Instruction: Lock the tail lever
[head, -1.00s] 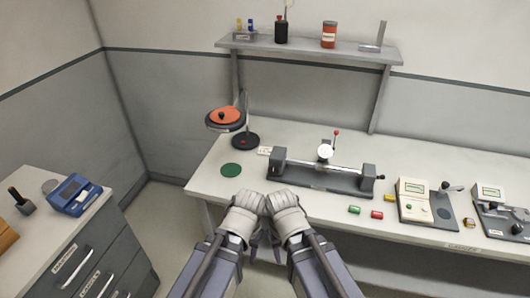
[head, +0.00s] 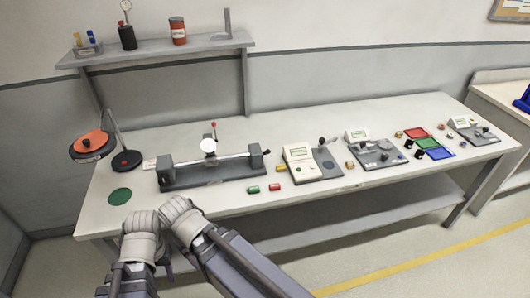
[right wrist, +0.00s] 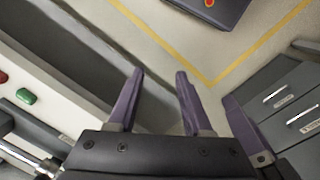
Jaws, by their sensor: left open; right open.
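The grey bench fixture (head: 205,176) stands on the left part of the long bench. It has a rod between two end blocks, a white dial and a red-tipped lever (head: 214,126). Its right end block (head: 256,156) carries a small knob; a tail lever there is too small to make out, so its position is unclear. My left gripper (head: 165,262) is in front of the bench edge, open, its fingers mostly hidden. My right gripper (right wrist: 159,75) is open and empty over the floor in the right wrist view. Both are apart from the fixture.
Green (head: 253,190) and red (head: 274,187) pieces lie before the fixture. A white-panel device (head: 300,162) stands to its right. A shelf (head: 150,49) hangs above. Drawers (right wrist: 285,100) stand behind my right gripper's view.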

